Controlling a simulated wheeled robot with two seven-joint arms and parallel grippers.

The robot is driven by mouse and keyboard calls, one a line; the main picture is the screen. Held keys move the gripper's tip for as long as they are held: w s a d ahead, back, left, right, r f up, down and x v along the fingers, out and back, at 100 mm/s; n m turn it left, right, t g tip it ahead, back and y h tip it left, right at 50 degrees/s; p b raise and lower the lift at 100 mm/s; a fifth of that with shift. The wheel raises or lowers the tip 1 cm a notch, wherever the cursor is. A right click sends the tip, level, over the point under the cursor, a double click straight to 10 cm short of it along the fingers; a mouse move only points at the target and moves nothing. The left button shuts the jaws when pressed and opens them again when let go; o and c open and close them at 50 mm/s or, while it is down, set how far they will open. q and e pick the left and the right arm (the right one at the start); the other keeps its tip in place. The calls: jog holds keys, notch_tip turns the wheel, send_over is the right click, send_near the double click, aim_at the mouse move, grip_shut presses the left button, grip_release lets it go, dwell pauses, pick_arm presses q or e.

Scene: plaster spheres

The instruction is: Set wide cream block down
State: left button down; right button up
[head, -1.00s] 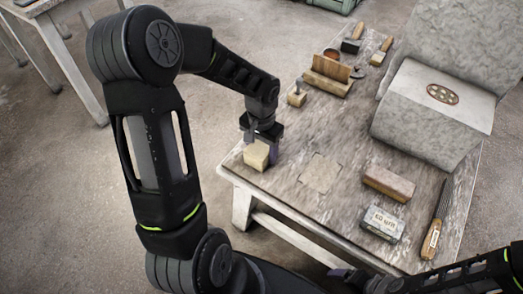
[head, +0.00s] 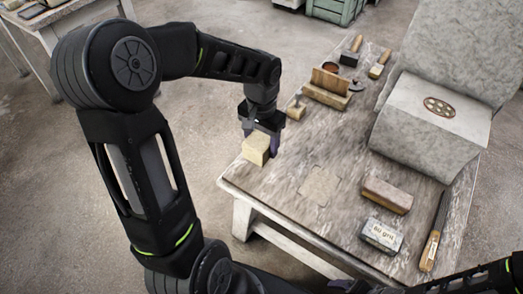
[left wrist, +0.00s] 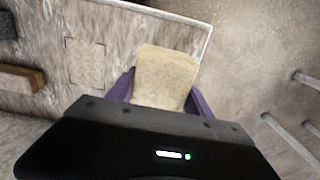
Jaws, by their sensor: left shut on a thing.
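The wide cream block (head: 257,147) is at the near left edge of the worktable (head: 277,188). My left gripper (head: 262,140) is shut on it from above, with a finger on either side. The left wrist view shows the block (left wrist: 165,78) between the purple fingers. I cannot tell whether the block touches the tabletop. A pale square patch (head: 319,186) is on the table to the right of the block. Part of my right arm shows at the bottom right, but its fingers cannot be made out.
A wooden rack (head: 327,86) is further back. A brown block (head: 387,195), a grey grit block (head: 381,235) and a rasp (head: 433,232) lie at right. The table's middle is clear.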

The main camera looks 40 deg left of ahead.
pick_arm(q)
jog(key=shift+r, duration=0.45)
dwell(0.3)
jog(key=shift+w+d+p, duration=0.25)
jog(key=shift+d+p, duration=0.05)
jog(key=shift+p, duration=0.15)
jog(key=w+d+f+p, duration=0.3)
jog(key=w+d+p, duration=0.3)
jog(key=d+p, duration=0.3)
jog(key=d, duration=0.2)
jog(key=shift+d, duration=0.4)
